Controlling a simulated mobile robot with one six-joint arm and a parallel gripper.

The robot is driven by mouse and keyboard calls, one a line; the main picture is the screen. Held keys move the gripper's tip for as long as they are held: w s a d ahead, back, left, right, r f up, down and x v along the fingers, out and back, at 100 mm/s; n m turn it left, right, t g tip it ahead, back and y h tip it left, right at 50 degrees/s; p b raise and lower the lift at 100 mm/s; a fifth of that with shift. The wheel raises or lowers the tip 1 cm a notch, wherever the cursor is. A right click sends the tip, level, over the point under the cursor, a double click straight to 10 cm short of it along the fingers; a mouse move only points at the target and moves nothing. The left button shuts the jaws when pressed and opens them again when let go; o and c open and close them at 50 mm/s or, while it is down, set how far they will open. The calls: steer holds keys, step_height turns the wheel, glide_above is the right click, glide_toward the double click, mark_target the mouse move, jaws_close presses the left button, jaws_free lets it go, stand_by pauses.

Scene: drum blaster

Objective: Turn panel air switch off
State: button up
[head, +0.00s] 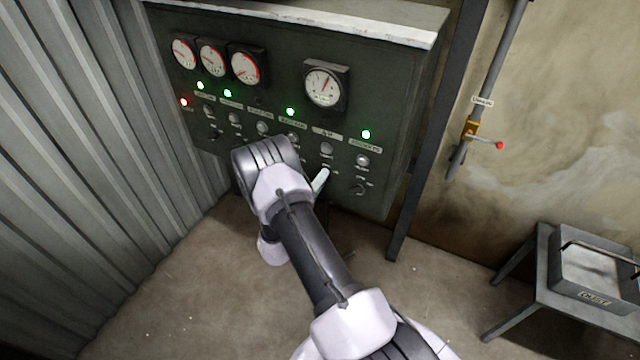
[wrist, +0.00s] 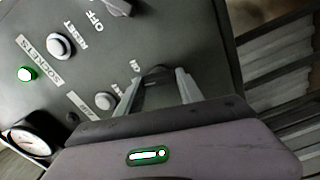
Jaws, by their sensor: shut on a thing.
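The air switch is a dark knob (wrist: 156,72) low on the grey-green control panel (head: 395,100). My gripper (wrist: 158,82) is shut on this knob, with one pale finger on each side of it. In the head view, one pale finger (head: 320,180) shows below the air label (head: 328,134), and my arm hides most of the gripper. The round air button (wrist: 105,100) is beside the gripper in the wrist view. No lit lamp shows by the air label. The knob's exact angle is too hidden to tell.
The sockets knob (head: 358,188) and its button (head: 362,160) are just right of my gripper, under a lit green lamp (head: 366,134). Several gauges line the panel's top. A corrugated wall (head: 90,130) stands left. A pipe with a red-ended valve lever (head: 490,144) is right.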

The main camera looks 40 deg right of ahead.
steer(key=shift+f+n, duration=0.1)
steer(key=shift+n, duration=1.5)
steer(key=o, duration=1.4)
steer(key=shift+a, duration=0.1)
steer(key=p+v, duration=0.3)
steer(key=v, duration=1.4)
steer(key=shift+s+a, duration=0.1)
steer(key=shift+s, duration=0.05)
